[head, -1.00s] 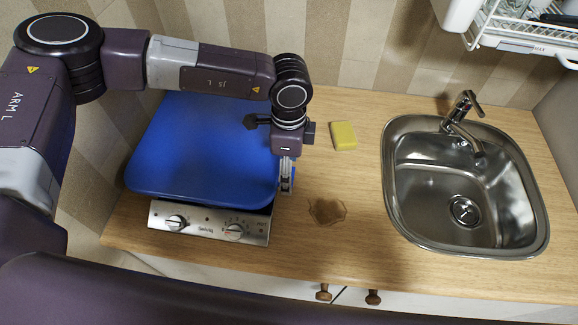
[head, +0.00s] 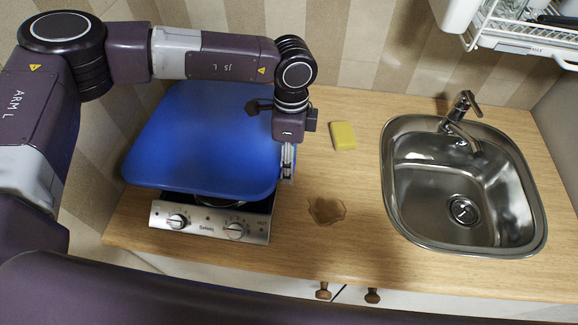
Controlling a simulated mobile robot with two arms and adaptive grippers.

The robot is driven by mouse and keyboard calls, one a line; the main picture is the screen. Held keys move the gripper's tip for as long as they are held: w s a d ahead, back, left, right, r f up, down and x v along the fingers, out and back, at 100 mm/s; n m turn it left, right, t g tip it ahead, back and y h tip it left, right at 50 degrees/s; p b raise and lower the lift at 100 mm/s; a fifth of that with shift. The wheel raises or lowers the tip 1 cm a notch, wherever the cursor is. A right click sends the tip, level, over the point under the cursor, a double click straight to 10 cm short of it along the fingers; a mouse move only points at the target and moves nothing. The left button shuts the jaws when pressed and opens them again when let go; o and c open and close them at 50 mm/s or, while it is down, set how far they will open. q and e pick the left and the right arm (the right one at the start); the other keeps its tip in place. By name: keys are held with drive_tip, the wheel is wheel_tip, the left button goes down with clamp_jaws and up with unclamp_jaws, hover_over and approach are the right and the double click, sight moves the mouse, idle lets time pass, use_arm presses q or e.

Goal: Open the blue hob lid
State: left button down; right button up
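The blue hob lid (head: 200,140) is tilted up a little, its front edge raised above the hob (head: 209,222). A dark gap with part of a burner shows under that edge. The hob's silver front panel has two knobs. My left gripper (head: 287,172) points down at the lid's right edge, close to its front right corner. Its fingers look close together, but I cannot tell whether they grip the lid's edge or only touch it. My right gripper is not in view.
A yellow sponge (head: 342,135) lies on the wooden counter (head: 330,255) right of the lid. A brown spill or small dish (head: 326,210) lies nearer the front. A steel sink (head: 400,215) with a tap (head: 461,120) is at the right. A dish rack (head: 515,42) hangs above.

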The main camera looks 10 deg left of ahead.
use_arm(q)
drive_tip(key=w+r+g+p, duration=0.1)
drive_tip(key=w+r+g, duration=0.3)
drive_tip(key=r, duration=0.7)
drive_tip(key=shift+w+r+g+p, duration=0.4)
drive_tip(key=shift+w, duration=0.8)
